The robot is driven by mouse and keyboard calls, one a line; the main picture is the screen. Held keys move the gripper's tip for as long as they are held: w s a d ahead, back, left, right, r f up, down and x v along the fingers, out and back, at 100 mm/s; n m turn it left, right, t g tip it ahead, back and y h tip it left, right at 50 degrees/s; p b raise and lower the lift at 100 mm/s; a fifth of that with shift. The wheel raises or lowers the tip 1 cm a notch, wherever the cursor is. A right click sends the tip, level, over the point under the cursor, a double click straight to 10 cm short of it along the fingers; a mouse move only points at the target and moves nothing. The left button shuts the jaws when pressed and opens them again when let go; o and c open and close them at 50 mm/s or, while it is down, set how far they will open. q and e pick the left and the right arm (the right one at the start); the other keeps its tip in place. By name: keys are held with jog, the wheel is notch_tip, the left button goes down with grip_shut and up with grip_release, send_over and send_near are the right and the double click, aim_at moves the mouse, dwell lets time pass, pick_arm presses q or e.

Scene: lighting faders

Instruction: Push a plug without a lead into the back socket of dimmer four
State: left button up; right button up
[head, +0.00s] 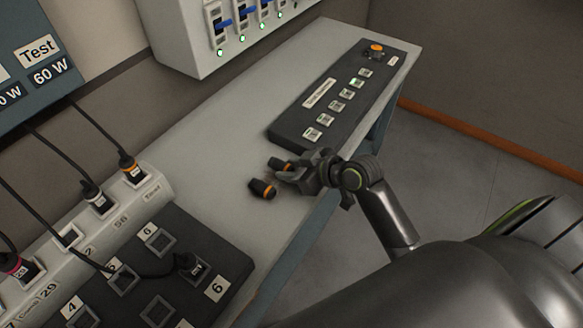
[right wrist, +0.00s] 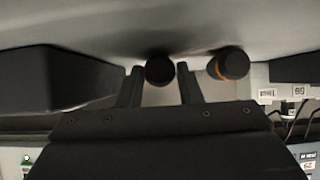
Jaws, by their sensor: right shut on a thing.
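My right gripper (head: 291,176) is low over the grey table, shut on a black plug with an orange band (head: 279,165). In the right wrist view this plug's round dark end (right wrist: 160,70) shows between the two fingers. A second plug without a lead (head: 262,189) lies on the table beside the gripper; it also shows in the right wrist view (right wrist: 229,64), right of the fingers. The black dimmer box (head: 222,258) is at the lower left, with square sockets and labels 4 and 6. The label 4 (head: 71,307) is near the bottom edge. My left gripper is out of view.
A plug with a lead (head: 188,264) sits in a box socket by a label 6. Leaded plugs stand in a pale strip (head: 152,190) behind the box. A button panel (head: 330,98) is at the far right of the table.

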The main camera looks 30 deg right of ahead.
aim_at(292, 168)
jog(key=shift+r+p, duration=2.35)
jog(key=shift+r, duration=0.15)
jog(key=shift+f, duration=0.1)
